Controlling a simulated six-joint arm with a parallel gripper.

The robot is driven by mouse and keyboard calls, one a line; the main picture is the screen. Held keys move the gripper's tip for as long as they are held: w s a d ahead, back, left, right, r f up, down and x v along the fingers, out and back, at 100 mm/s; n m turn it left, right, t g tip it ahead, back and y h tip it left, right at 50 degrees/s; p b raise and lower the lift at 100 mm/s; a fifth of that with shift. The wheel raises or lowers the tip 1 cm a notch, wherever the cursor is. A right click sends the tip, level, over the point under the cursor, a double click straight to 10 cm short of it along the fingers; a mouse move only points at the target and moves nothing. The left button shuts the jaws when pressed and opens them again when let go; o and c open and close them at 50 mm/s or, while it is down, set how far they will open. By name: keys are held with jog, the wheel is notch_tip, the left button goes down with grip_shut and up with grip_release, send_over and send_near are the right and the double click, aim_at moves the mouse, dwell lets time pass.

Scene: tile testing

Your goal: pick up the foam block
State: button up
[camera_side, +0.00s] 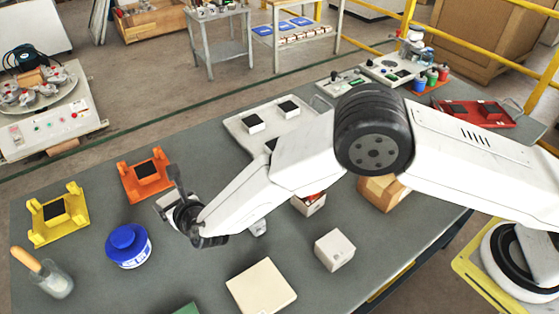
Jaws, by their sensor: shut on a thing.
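My gripper (172,190) is at the left end of my white arm, above the grey table just right of the orange stand. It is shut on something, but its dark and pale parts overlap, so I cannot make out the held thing. I cannot tell for sure which thing is the foam block. A pale cube-shaped block (334,250) sits on the table at the lower middle, apart from my gripper.
An orange stand (131,184) and a yellow stand (75,231) hold black pieces. A blue-lidded tub (128,246) and a cup with a wooden-handled tool (55,282) stand in front. A flat cream slab (261,290) lies at the front. Bare table lies around the tub.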

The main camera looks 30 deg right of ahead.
jog(key=s+d+r, duration=0.7)
jog(key=s+r, duration=0.2)
jog(key=s, duration=0.2)
dwell(0.3)
jog(key=shift+r, duration=0.1)
dwell(0.5)
